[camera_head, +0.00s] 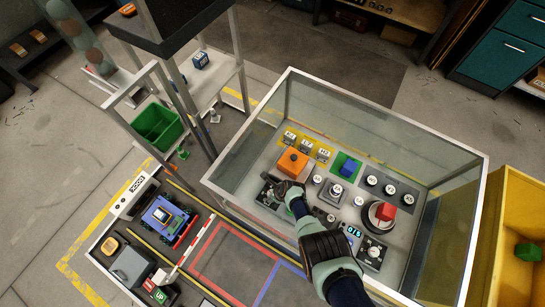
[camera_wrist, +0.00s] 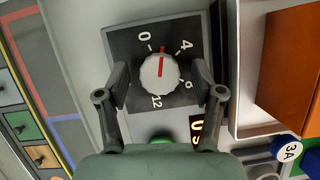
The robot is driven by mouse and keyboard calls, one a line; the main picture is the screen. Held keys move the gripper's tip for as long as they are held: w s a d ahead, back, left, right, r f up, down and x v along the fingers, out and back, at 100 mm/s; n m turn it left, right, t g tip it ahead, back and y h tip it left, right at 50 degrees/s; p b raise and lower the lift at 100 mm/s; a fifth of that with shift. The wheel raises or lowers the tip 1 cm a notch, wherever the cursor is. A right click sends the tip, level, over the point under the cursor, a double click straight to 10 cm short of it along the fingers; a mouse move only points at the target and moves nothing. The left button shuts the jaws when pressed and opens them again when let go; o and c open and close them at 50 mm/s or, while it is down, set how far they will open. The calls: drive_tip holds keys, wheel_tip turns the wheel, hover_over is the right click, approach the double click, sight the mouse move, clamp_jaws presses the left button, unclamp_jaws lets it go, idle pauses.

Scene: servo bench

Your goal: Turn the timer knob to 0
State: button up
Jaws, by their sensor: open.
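The timer knob (camera_wrist: 159,77) is a round pale dial with a red pointer, on a dark square plate marked 0, 4, 8 and 12. Its pointer stands between 0 and 4, somewhat nearer 0. My gripper (camera_wrist: 159,72) is open, with one dark finger on each side of the knob and apparent gaps at both sides. I cannot tell its height over the plate. In the head view my gripper (camera_head: 283,188) is at the left part of the glass-walled bench, over the dark timer plate (camera_head: 267,193), and hides the knob.
An orange block (camera_head: 292,163) stands close beside the timer, behind my gripper. Glass walls (camera_head: 340,103) surround the panel.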

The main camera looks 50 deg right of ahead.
drive_tip(key=c, duration=1.1)
drive_tip(key=shift+n, duration=0.3)
drive_tip(key=n+y+b, duration=0.1)
drive_tip(key=n+b, duration=0.1)
drive_tip(key=n, duration=0.1)
drive_tip(key=shift+f, duration=0.1)
drive_tip(key=shift+d+n+g+y+b, duration=0.1)
drive_tip(key=shift+n+g+y+b, duration=0.4)
drive_tip(key=shift+n+b, duration=0.6)
drive_tip(key=o, duration=1.1)
